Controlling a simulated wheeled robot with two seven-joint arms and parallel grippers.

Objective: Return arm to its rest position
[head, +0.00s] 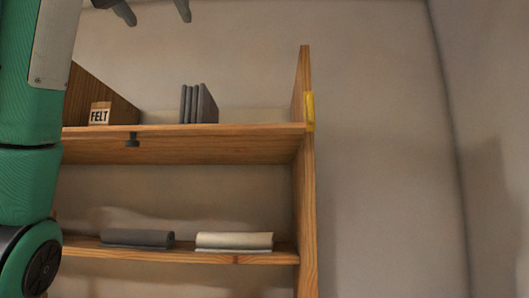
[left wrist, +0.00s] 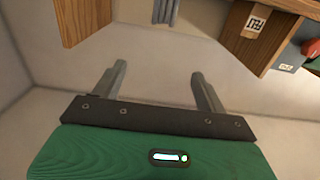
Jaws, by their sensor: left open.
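My left arm (head: 30,100), green with grey joints, stands upright along the left edge of the head view. My left gripper (head: 158,16) shows at the top of the head view, cut off by the frame edge, with its two grey fingers apart. In the left wrist view the left gripper (left wrist: 158,72) is open, with nothing between its fingers but plain wall behind. It touches nothing that I can see. My right arm and gripper are not in view.
A wooden shelf unit (head: 220,145) stands ahead. It holds a FELT label block (head: 100,114), dark upright slabs (head: 198,104), a dark roll (head: 138,239) and a cream roll (head: 234,241). A yellow piece (head: 310,111) is on its side. Bare wall lies to the right.

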